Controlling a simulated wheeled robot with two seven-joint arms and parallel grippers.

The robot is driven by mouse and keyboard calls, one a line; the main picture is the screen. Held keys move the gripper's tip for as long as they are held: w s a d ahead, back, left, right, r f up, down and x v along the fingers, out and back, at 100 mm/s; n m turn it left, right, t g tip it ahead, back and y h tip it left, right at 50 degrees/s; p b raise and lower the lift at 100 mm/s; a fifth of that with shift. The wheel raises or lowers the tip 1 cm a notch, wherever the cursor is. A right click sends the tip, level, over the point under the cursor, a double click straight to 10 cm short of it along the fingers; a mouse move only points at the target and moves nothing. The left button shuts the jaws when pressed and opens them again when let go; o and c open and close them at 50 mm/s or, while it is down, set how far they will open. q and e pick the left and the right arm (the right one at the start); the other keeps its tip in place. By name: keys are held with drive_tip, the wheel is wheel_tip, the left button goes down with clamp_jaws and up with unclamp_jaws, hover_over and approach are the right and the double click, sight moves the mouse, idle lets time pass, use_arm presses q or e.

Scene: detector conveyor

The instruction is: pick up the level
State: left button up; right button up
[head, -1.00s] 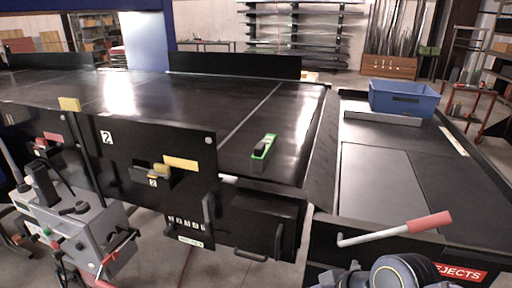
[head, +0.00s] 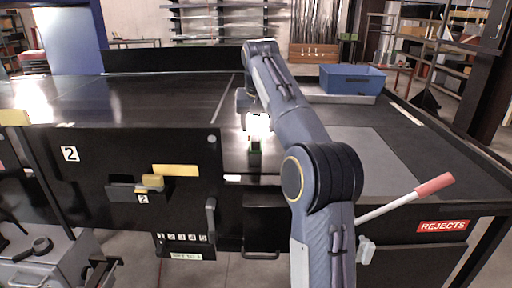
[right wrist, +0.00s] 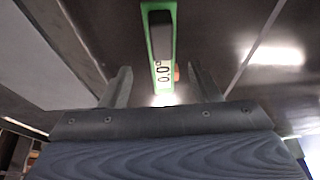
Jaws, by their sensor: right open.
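The level (right wrist: 161,45) is a green-framed bar with a black part and a "0.0" readout. It lies on the black conveyor near its front edge. In the head view only a small green and dark bit of the level (head: 255,147) shows below my right gripper (head: 257,126). In the right wrist view my right gripper (right wrist: 159,84) is open, one finger on each side of the level's near end, with gaps on both sides. Most of the level extends beyond the fingertips. Whether the fingers are down at its height is unclear. My left gripper is out of view.
A blue bin (head: 352,79) stands on the rejects table at the right. A red-handled lever (head: 420,192) sticks up at that table's front. The conveyor (head: 150,95) is clear to the left. A yellow-handled latch (head: 152,182) is on the front panel.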

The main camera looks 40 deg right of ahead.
drive_tip(key=shift+w+d, duration=0.1)
drive_tip(key=shift+w, duration=0.3)
drive_tip(key=shift+w+f, duration=0.1)
drive_tip(key=shift+w, duration=0.1)
drive_tip(key=shift+h, duration=0.3)
drive_tip(key=b+x, duration=0.1)
drive_tip(key=x, duration=0.6)
drive_tip(key=shift+s+f, duration=0.1)
drive_tip(key=shift+f, duration=0.1)
clamp_jaws()
drive_tip(key=shift+r, duration=0.2)
